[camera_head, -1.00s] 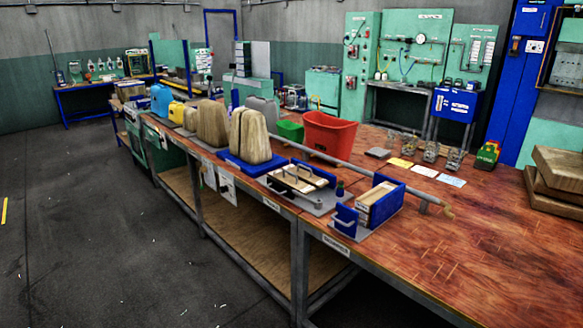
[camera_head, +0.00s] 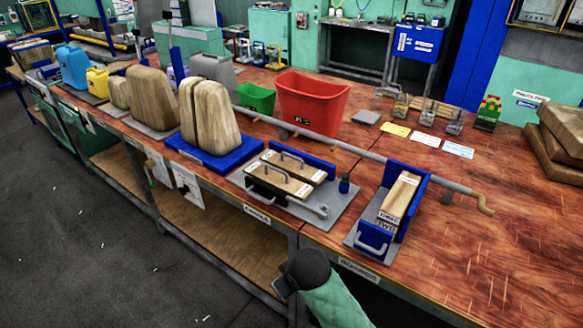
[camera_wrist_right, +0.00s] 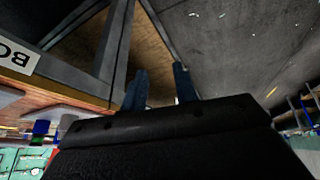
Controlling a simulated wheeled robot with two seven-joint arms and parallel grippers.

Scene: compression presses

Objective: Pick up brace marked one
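In the head view, a small blue-walled holder (camera_head: 420,195) on a grey plate holds wooden blocks (camera_head: 400,196); their front labels seem to read "THREE" and "TWO". Left of it, wooden pieces with metal handles (camera_head: 285,176) lie on a grey plate (camera_head: 335,205). I cannot make out a mark "one" on any piece. My right gripper (camera_wrist_right: 160,72) shows two blue fingers apart with nothing between them, below the table edge. My left gripper is not in view.
A long grey bar with a bent end (camera_head: 455,187) runs along the table behind the holders. A red bin (camera_head: 312,103), a green bin (camera_head: 256,98) and large wooden blocks on a blue base (camera_head: 250,157) stand near.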

